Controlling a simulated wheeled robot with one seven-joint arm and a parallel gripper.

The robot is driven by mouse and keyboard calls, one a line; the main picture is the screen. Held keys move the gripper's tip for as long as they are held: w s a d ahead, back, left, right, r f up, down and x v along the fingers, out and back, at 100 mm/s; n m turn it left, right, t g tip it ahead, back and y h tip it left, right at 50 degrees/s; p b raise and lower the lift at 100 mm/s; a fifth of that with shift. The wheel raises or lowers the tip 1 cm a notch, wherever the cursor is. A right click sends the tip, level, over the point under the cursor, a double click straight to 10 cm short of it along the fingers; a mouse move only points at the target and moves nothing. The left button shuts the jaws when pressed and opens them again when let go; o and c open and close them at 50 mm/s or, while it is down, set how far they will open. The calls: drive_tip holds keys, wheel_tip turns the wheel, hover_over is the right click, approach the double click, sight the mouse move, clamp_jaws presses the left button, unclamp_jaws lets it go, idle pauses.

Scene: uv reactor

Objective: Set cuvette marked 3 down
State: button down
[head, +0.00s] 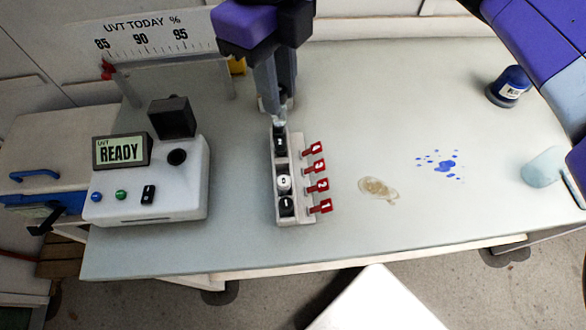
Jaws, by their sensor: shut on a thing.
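My gripper (279,108) points down over the far end of the rack and is shut on a small pale cuvette (279,122), which is mostly hidden between the fingers. I cannot read its mark. The pale rack (297,222) stands mid-table with a row of positions and red numbered tags (316,167) along its right side. Dark caps (286,206) show at its near and far ends, with a white cap (284,183) between. A dark opening shows just beyond the white cap. I cannot tell whether the held cuvette touches the rack.
A white reader (150,190) showing READY, with a raised black lid (172,117), stands left of the rack. A scale sign (140,40) is behind. Right are a brown spill (377,188), blue drops (445,165), a blue bottle (510,86) and a pale cup (543,168).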

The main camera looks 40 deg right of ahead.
wheel_tip(320, 180, down, 19)
drive_tip(key=shift+r, duration=0.1)
idle(0.4)
drive_tip(key=c, duration=1.7)
unclamp_jaws()
drive_tip(key=shift+f, duration=0.2)
drive_tip(key=o, duration=0.5)
drive_tip(key=shift+c, duration=0.2)
drive_tip(key=shift+r, duration=0.1)
drive_tip(key=r, duration=0.8)
drive_tip(key=w+r, duration=0.1)
drive_tip(key=r, duration=0.3)
drive_tip(key=shift+a+r, duration=0.1)
drive_tip(key=shift+a, duration=0.05)
